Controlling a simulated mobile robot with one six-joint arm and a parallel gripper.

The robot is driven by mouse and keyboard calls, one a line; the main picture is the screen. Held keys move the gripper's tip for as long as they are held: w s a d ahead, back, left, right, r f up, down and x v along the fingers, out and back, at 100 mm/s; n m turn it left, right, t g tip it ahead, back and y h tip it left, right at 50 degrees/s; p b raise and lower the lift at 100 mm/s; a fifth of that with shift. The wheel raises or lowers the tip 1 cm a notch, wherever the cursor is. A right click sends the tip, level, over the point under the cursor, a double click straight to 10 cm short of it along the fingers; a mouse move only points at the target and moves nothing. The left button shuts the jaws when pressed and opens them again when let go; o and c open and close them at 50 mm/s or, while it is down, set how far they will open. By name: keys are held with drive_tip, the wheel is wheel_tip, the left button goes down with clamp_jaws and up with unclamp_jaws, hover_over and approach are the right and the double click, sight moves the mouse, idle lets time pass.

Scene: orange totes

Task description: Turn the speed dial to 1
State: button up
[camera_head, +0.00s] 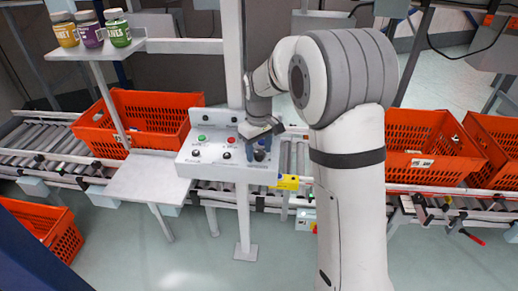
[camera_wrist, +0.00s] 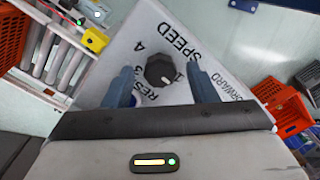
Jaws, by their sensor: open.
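The speed dial (camera_wrist: 160,70) is a dark, ridged knob on the white control panel (camera_wrist: 125,43), beside the printed word SPEED. The numerals 4 and 3 show to its left in the wrist view, and part of a 1 shows to its right. In the head view my gripper (camera_head: 260,145) is over the right part of the panel.
The panel also carries a green button (camera_head: 201,138), a red button (camera_head: 231,140) and dark knobs. A yellow device (camera_head: 288,182) sits just right of it on the roller conveyor. Orange totes (camera_head: 150,118) stand on both sides. Jars (camera_head: 90,30) stand on a shelf at upper left.

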sight(259, 152)
wheel_tip(259, 152, up, 8)
drive_tip(key=shift+f, duration=0.25)
drive_tip(key=shift+r, duration=0.15)
idle(0.3)
drive_tip(key=shift+s+d+r, duration=0.1)
drive_tip(key=shift+s, duration=0.05)
drive_tip(key=s+d+m+t, duration=0.1)
drive_tip(key=s+d+m, duration=0.2)
drive_tip(key=s, duration=1)
drive_tip(key=s+d+m+t, duration=0.1)
drive_tip(key=s+d+m, duration=0.2)
drive_tip(key=s, duration=1.1)
drive_tip(key=d, duration=0.2)
drive_tip(key=shift+d+f+m+t, duration=0.3)
drive_tip(key=shift+d+m+t, duration=0.1)
